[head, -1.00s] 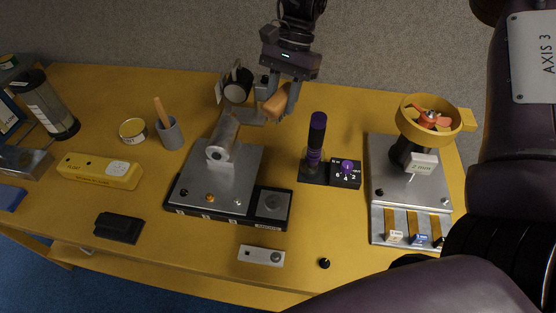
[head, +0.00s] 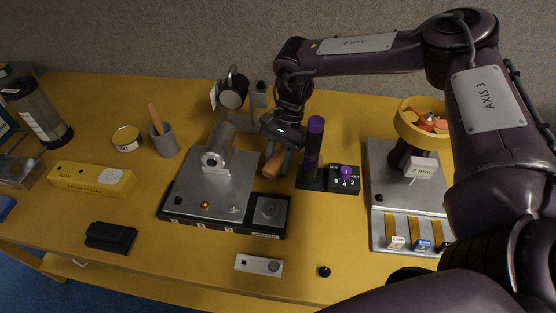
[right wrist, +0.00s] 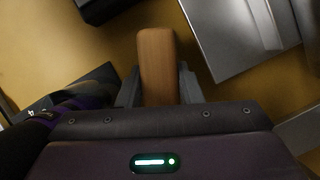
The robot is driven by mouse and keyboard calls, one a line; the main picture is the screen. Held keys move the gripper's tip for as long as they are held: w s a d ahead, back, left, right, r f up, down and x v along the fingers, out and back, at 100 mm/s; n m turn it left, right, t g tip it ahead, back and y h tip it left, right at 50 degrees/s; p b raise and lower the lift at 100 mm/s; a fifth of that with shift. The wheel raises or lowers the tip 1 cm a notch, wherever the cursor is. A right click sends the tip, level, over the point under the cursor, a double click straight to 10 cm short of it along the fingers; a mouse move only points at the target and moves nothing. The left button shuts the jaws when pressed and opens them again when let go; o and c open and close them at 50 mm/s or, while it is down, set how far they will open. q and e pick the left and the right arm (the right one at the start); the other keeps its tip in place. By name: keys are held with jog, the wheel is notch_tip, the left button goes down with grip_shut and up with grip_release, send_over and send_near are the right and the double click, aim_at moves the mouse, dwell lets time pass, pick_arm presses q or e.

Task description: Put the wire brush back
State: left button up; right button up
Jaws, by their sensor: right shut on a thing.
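My right gripper (head: 277,153) is shut on the wooden handle of the wire brush (head: 272,166). In the right wrist view the wire brush (right wrist: 158,65) shows as a plain brown wooden block between the two fingers (right wrist: 160,95); its bristles are not visible. The gripper is over the table, between the winch drum's grey base plate and the purple-handled lever. A grey cup (head: 164,145) with another wooden handle (head: 155,117) in it stands to the left of the winch. My left gripper is not in view.
The purple lever (head: 313,140) stands close to the right of my gripper. The winch drum (head: 217,150) stands close to its left.

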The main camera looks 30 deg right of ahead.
jog(key=shift+f, duration=0.25)
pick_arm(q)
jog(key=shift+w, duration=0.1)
pick_arm(e)
jog(key=o, duration=0.9)
jog(key=shift+f, duration=0.15)
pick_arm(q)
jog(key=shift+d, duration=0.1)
pick_arm(e)
jog(key=shift+o, duration=0.2)
jog(key=v, duration=1.1)
jog(key=shift+a+p, duration=0.15)
jog(key=shift+p, duration=0.25)
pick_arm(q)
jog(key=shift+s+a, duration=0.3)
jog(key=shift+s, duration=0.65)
pick_arm(e)
jog(key=shift+v, duration=0.75)
